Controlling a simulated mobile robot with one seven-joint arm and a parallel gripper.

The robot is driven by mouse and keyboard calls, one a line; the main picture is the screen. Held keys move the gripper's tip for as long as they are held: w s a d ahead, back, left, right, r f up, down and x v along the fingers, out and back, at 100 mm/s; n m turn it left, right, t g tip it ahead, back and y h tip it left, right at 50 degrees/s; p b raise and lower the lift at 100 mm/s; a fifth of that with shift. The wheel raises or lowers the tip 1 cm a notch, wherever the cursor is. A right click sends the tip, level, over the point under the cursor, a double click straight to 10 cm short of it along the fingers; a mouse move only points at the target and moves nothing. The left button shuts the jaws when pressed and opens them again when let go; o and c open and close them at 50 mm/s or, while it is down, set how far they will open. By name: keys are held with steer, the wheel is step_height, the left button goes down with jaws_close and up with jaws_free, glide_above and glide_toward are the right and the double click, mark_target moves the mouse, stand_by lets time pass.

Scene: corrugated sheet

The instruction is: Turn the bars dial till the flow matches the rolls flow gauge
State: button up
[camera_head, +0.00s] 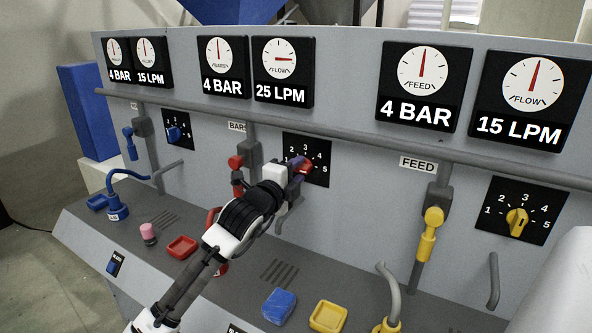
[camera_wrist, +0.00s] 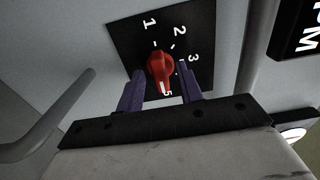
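The red bars dial (camera_head: 304,166) sits on a black plate marked 1 to 5. In the wrist view the red knob (camera_wrist: 160,68) has its white mark toward the 5. My gripper (camera_head: 294,168) is at the dial, its purple fingers (camera_wrist: 160,90) on either side of the knob with small gaps; it looks open. The bars flow gauge (camera_head: 281,58) reads 25 LPM, its needle pointing right. The flow gauge at the far left (camera_head: 147,50), probably the rolls one, reads 15 LPM with its needle nearly upright; the label below is mostly hidden.
The feed flow gauge (camera_head: 534,82) reads 15 LPM. The yellow feed dial (camera_head: 517,221) and the blue left dial (camera_head: 173,134) are apart from my gripper. A red valve handle (camera_head: 236,163) and a grey pipe handle stand close to my arm. A horizontal grey rail runs above the dials.

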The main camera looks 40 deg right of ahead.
steer(key=shift+c, duration=0.3)
jaws_close()
steer(key=shift+f+n, duration=0.1)
steer(key=shift+n, duration=0.2)
steer(key=n+b, duration=0.2)
steer(key=n, duration=0.1)
steer(key=shift+n, duration=0.3)
steer(key=n, duration=0.4)
steer(key=shift+b, duration=0.4)
steer(key=n, duration=0.5)
steer(key=shift+p, duration=0.35)
steer(key=n+p, duration=0.1)
steer(key=n, duration=0.3)
steer(key=shift+n, duration=0.4)
